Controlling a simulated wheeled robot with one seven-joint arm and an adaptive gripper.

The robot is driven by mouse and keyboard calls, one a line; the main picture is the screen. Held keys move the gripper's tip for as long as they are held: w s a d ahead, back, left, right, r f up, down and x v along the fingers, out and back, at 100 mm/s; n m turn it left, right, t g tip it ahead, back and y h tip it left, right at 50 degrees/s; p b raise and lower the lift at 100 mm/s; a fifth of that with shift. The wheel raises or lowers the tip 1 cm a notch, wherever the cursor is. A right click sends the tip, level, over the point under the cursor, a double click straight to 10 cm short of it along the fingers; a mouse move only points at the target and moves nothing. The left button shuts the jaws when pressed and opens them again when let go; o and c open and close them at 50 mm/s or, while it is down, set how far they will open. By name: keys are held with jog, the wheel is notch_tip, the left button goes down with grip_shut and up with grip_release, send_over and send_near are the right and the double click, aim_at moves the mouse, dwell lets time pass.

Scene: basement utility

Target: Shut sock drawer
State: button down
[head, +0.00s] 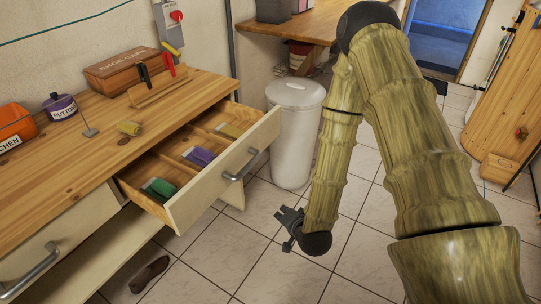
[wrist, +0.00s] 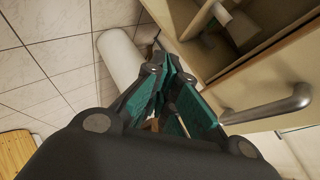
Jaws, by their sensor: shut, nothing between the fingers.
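In the wrist view my gripper (wrist: 170,72) is shut and empty. The handle (wrist: 268,108) lies to its right, with the open drawer above.
A white bin (head: 294,135) stands beyond the drawer. Another drawer front with a handle (head: 32,272) is at lower left. A dark shoe (head: 150,274) lies below. Tiled floor (head: 215,262) is clear before the drawer.

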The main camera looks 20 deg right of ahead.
aim_at(268, 134)
jog(key=w+d+r+m+t+h+b, duration=0.3)
jog(key=w+d+r+m+t+b, duration=0.35)
jog(key=w+r, duration=0.45)
jog(key=shift+m, duration=0.85)
jog(key=shift+w+a+f+p, duration=0.1)
jog(key=shift+w+a+p, duration=0.25)
jog(key=shift+w, duration=1.75)
jog(key=shift+w+a+p, duration=0.2)
jog(key=shift+w+p, duration=0.3)
jog(key=shift+w, duration=1.55)
jog(key=shift+w+a+f+p, duration=0.1)
jog(key=shift+w+a+p, duration=0.25)
jog(key=shift+w, duration=1.75)
